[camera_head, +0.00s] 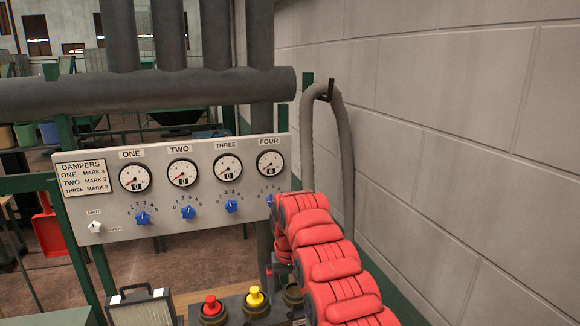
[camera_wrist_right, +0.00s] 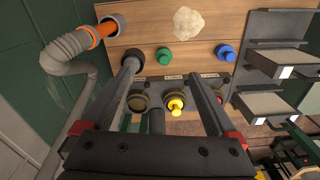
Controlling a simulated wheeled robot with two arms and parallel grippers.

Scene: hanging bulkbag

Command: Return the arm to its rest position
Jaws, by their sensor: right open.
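My right arm (camera_head: 325,260), in red padded segments, comes in from the lower right of the head view and reaches up to the lower right of the damper panel (camera_head: 255,205). Its gripper is mostly hidden there. In the right wrist view my right gripper (camera_wrist_right: 163,74) is open, its two dark fingers apart with nothing between the tips. A yellow button (camera_wrist_right: 176,104) shows between the fingers, farther down their length. A red button (camera_wrist_right: 219,98) is partly covered by the right-hand finger. My left arm and gripper are not in view.
The panel carries four dials and blue knobs. Below it stand red (camera_head: 211,305) and yellow (camera_head: 255,297) buttons and a filter box (camera_head: 142,306). A grey hose (camera_head: 344,130) hangs by the block wall (camera_head: 450,130) at right. A thick pipe (camera_head: 150,92) crosses above.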

